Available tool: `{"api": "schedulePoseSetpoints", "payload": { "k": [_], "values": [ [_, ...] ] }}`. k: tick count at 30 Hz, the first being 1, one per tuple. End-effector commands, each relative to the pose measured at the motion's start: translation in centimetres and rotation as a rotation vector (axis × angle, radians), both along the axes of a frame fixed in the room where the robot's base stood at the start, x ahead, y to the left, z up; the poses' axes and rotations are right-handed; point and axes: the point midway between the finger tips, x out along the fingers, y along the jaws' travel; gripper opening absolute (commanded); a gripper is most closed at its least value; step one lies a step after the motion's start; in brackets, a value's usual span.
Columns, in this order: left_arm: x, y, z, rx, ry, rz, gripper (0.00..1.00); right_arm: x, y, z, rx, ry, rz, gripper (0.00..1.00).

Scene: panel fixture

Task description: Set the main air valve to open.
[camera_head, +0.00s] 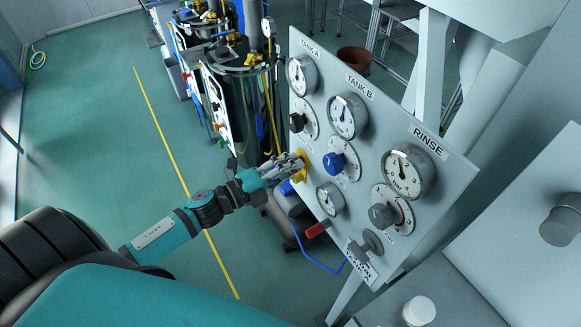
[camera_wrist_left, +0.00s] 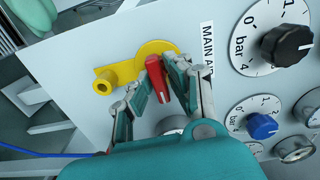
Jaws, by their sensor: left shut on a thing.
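The main air valve has a yellow plate (camera_wrist_left: 130,66) with a round disc and a stub at its left end, and a red handle (camera_wrist_left: 158,80) that points down in the left wrist view. The label "MAIN AIR" (camera_wrist_left: 207,50) is beside it, partly covered. My left gripper (camera_wrist_left: 160,82) is shut on the red handle, one finger on each side. In the head view my left gripper (camera_head: 290,166) reaches the panel's left edge, where a bit of the yellow plate (camera_head: 301,173) shows; the red handle is hidden there. My right gripper is not in view.
The grey panel (camera_head: 441,192) carries several gauges, plus black (camera_head: 297,122), blue (camera_head: 334,162) and grey (camera_head: 381,215) knobs close by. Dark tanks (camera_head: 240,105) stand behind. The green floor at left is clear.

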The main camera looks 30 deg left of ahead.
Motion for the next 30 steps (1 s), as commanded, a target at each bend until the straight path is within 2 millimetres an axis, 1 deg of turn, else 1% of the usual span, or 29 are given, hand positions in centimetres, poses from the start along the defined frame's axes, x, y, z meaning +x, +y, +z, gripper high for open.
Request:
{"api": "schedulePoseSetpoints", "payload": {
  "k": [7, 20, 21, 24, 25, 30],
  "values": [
    [-0.06, -0.05, -0.15, 0.045, -0.024, -0.001, 0.0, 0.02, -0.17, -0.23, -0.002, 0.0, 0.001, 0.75],
    [-0.07, -0.05, -0.16, 0.051, -0.027, -0.001, 0.0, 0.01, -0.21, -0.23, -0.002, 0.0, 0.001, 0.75],
    [-0.07, -0.05, -0.17, 0.051, -0.027, -0.001, 0.2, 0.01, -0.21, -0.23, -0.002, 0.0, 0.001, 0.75],
    [-0.06, -0.03, -0.15, 0.051, -0.028, -0.001, 0.33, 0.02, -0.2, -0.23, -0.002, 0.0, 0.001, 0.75],
    [-0.06, -0.03, -0.14, 0.051, -0.028, -0.001, 0.35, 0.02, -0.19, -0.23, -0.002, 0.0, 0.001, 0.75],
    [-0.03, -0.02, -0.09, 0.05, -0.029, 0.0, 0.35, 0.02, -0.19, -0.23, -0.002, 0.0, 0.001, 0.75]
  ]
}}
